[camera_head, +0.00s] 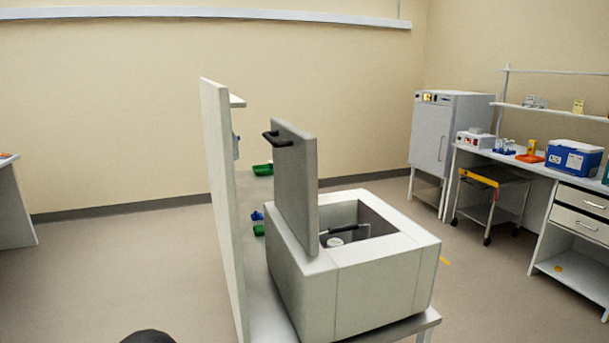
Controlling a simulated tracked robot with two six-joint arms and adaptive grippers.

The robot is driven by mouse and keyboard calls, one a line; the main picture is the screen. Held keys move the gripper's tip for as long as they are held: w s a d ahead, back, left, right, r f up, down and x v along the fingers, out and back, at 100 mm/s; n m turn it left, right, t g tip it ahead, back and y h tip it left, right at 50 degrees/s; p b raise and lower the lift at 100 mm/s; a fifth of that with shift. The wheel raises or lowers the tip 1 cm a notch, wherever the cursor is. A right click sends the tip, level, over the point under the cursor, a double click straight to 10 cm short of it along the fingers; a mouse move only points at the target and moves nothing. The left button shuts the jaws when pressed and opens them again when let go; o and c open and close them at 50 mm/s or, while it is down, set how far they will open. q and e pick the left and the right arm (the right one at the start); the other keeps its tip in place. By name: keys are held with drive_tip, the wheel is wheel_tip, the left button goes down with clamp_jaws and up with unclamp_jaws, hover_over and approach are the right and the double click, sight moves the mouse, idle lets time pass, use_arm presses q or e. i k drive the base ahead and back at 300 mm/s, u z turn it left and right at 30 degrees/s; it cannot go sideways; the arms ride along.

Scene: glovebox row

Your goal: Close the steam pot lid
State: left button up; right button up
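The steam pot (378,282) is a light grey box on a white bench, right of the picture's middle. Its lid (298,180) stands upright, open, along the box's left side. A dark handle (277,138) sticks out to the left near the lid's top. The box's opening shows a white round thing (337,241) and a dark bar (346,229) inside; what they are is unclear. The lid hides part of the opening. Neither of my grippers shows; a dark rounded shape at the bottom edge is cut off and cannot be made out.
A tall white panel (220,200) stands left of the pot. Green trays (262,169) lie between panel and lid. At the right are a grey cabinet (444,135), a cart (490,195) and a bench with a blue box (573,159). The floor at left is clear.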

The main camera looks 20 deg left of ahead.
sight(294, 150)
drive_tip(key=u, duration=0.1)
drive_tip(key=i, duration=0.75)
drive_tip(key=u, duration=1.45)
drive_tip(key=k, duration=0.85)
drive_tip(key=z, duration=0.25)
drive_tip(key=i, duration=1)
drive_tip(key=z, duration=0.1)
